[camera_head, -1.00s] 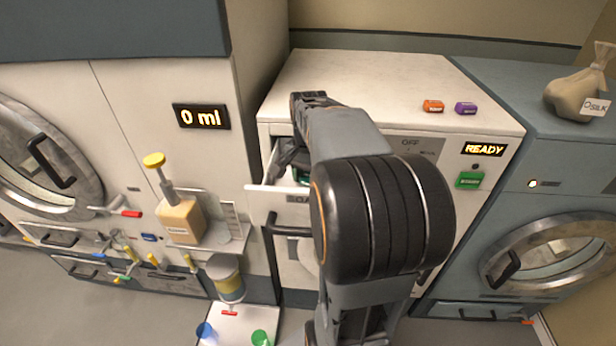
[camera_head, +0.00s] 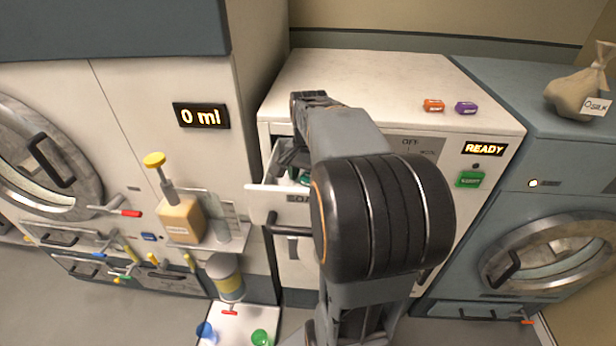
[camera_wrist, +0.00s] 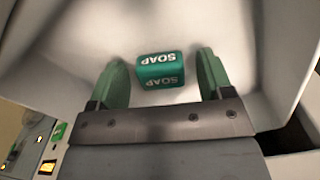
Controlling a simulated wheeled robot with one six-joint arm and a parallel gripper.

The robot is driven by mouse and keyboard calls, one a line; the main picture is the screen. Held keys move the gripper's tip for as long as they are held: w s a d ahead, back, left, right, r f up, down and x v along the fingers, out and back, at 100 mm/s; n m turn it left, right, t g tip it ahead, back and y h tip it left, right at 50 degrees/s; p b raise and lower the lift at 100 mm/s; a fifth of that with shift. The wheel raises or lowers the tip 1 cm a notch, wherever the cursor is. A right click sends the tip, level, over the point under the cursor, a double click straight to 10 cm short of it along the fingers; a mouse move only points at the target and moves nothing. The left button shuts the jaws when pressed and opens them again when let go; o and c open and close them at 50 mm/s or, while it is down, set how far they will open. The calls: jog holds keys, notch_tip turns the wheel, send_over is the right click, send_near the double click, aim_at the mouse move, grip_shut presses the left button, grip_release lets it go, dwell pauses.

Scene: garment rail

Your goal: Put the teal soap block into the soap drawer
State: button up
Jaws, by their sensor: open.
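The teal soap block (camera_wrist: 160,72), marked SOAP, lies on the floor of the open white soap drawer (camera_wrist: 225,35) in the wrist view. My gripper (camera_wrist: 162,78) is open, with one green finger on each side of the block. A gap shows between the block and each finger, so the block is not held. In the head view the soap drawer (camera_head: 262,197) is pulled out of the white machine, and my arm hides much of it. A little teal shows inside the drawer there, but I cannot tell block from finger.
An orange block (camera_head: 433,105) and a purple block (camera_head: 466,108) sit on the white machine's top (camera_head: 370,80). The machine's display (camera_head: 485,149) reads READY. A pump bottle (camera_head: 181,217) stands on a shelf at left. A tied sack (camera_head: 577,95) stands at far right.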

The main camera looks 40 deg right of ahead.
notch_tip(320, 180, up, 12)
jog(key=shift+p, duration=0.3)
dwell(0.6)
